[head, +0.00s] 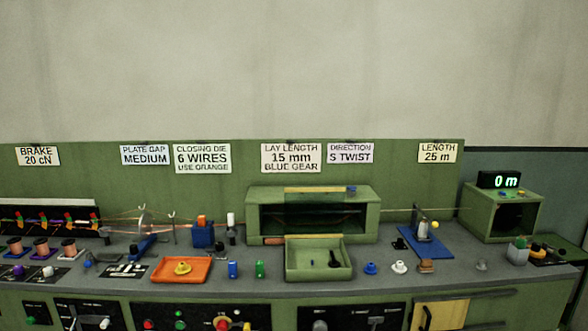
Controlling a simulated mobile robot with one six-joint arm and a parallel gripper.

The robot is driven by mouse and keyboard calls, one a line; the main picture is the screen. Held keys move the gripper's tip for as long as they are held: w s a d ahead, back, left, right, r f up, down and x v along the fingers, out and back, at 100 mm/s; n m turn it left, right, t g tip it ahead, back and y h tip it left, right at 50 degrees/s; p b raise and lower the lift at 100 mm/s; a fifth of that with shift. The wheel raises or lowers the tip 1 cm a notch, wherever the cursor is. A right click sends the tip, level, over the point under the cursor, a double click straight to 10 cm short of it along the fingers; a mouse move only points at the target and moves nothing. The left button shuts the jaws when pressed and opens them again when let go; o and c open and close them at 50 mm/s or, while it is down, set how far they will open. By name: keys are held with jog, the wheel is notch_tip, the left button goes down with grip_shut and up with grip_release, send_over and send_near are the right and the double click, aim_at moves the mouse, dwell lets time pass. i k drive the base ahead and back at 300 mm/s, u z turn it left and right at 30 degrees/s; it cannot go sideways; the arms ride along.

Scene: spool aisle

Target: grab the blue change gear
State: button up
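A small blue piece with a wide base and a raised knob (371,268), which looks like the blue change gear, stands on the grey bench top (330,283) right of the green open tray. A white piece of similar shape (399,267) stands just to its right. A yellow one (182,268) sits in an orange tray (160,275) at the left. Teeth are too small to make out. A sign (291,158) reads lay length 15 mm, blue gear. My gripper is not in view.
A green open tray (318,275) with small dark parts juts out before a green housing (362,215). Blue (233,269) and green (259,269) blocks stand left of it. A brown piece (426,266) and a blue plate (437,247) lie right of the white piece.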

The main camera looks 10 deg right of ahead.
aim_at(370, 270)
jog(key=u, duration=0.05)
jog(key=i, duration=0.95)
jog(key=z, duration=0.05)
